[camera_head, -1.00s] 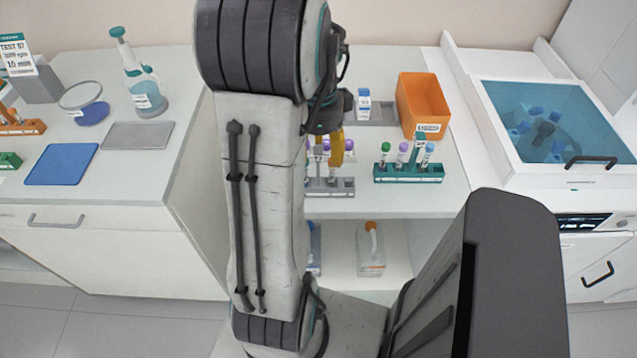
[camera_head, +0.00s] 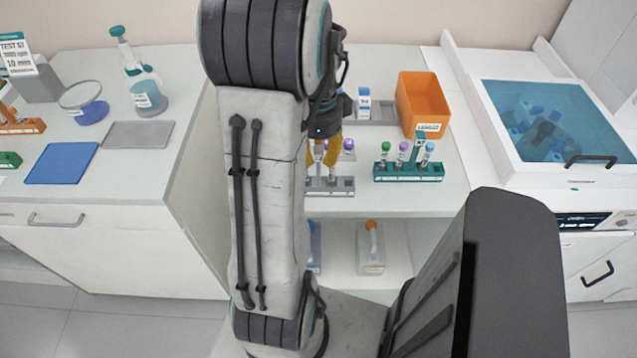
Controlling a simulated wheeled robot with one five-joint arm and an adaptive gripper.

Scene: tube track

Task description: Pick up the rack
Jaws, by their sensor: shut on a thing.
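A grey tube rack (camera_head: 343,186) stands on the middle bench, partly hidden behind my arm. It holds tubes, one with a purple cap (camera_head: 348,144). My gripper (camera_head: 331,161), with yellow fingers, reaches down over the rack from above. Its fingers are closed at the rack's upper part among the tubes. The exact contact is partly hidden. The rack appears to rest on the bench. A teal rack (camera_head: 408,174) with several capped tubes and an upright tag stands apart, to the right.
A machine with a blue lid (camera_head: 560,120) is at right. A blue mat (camera_head: 62,163) lies on the left bench. Bottles stand on the shelf below.

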